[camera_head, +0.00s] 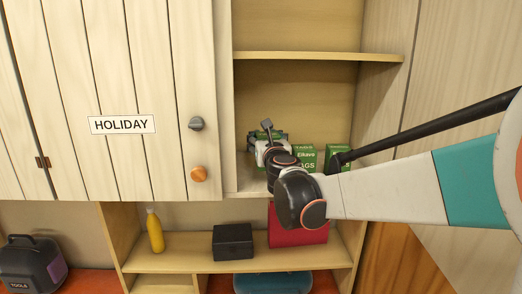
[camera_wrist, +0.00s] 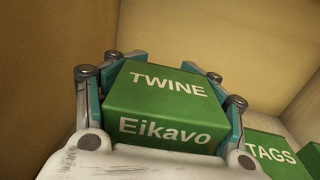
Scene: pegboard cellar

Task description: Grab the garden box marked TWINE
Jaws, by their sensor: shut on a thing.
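The green box marked TWINE (camera_wrist: 160,98) shows in the wrist view, with "Eikavo" on its front face. My gripper (camera_wrist: 166,85) has one finger on each side of this box and is shut on it. In the head view my gripper (camera_head: 268,142) reaches into the upper cabinet, and my own arm and wrist hide most of the held box. A green box marked TAGS (camera_wrist: 270,153) stands to the right of the held box, and it also shows in the head view (camera_head: 306,158).
Another green box (camera_head: 338,156) stands right of the TAGS box; its label is hidden. The cabinet shelf (camera_head: 300,56) runs above my gripper. A door marked HOLIDAY (camera_head: 122,125) is at left. Below are a yellow bottle (camera_head: 155,231), black box (camera_head: 232,242) and red item (camera_head: 300,238).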

